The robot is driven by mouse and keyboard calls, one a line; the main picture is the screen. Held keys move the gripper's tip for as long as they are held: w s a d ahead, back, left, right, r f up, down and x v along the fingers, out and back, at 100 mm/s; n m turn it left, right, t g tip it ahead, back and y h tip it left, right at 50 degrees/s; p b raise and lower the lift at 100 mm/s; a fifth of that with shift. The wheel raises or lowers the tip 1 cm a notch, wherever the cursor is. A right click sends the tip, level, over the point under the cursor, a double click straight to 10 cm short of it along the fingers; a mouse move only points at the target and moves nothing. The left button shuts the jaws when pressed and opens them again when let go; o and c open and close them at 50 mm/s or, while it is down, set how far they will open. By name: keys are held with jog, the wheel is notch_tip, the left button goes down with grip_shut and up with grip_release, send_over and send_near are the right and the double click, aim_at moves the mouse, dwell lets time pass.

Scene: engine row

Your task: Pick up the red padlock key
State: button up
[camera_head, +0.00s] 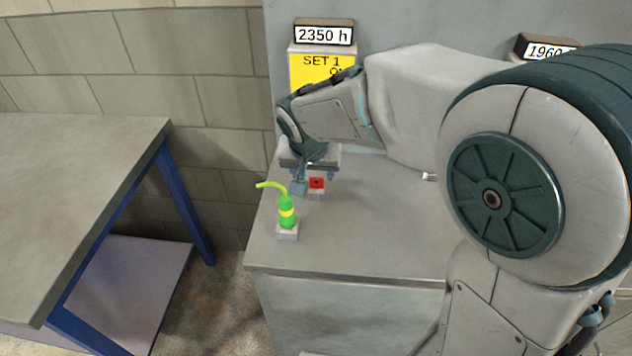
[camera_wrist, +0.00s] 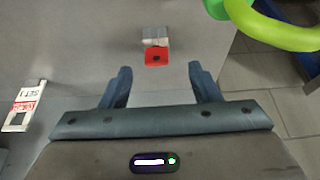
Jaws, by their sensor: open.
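The red padlock key (camera_head: 317,183) shows as a small red piece with a dark hole, with a small grey block beneath it, on the grey cabinet top (camera_head: 350,235). In the wrist view the red key (camera_wrist: 157,59) lies just past the fingertips, roughly centred between them, with the light grey block (camera_wrist: 155,36) beyond it. My gripper (camera_wrist: 160,70) is open and empty, and its fingers do not touch the key in that view. In the head view my gripper (camera_head: 311,184) hangs close around the key; part of it is hidden behind a finger.
A green bottle (camera_head: 287,212) with a bent spout stands on a small pale block, left of the key; its green spout (camera_wrist: 270,28) fills the wrist view's upper right. A yellow sign (camera_head: 310,68) hangs behind. The cabinet top's front is clear. A table (camera_head: 70,170) stands left across a gap.

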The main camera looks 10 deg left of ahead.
aim_at(316, 180)
jog(key=shift+w+d+p+x, duration=0.15)
jog(key=shift+p+x, duration=0.1)
jog(key=shift+x, duration=1.3)
jog(key=shift+w+d+p+x, duration=0.15)
jog(key=shift+p+x, duration=0.1)
jog(key=shift+x, duration=1.25)
jog(key=shift+a+r, duration=0.1)
jog(key=c, duration=1)
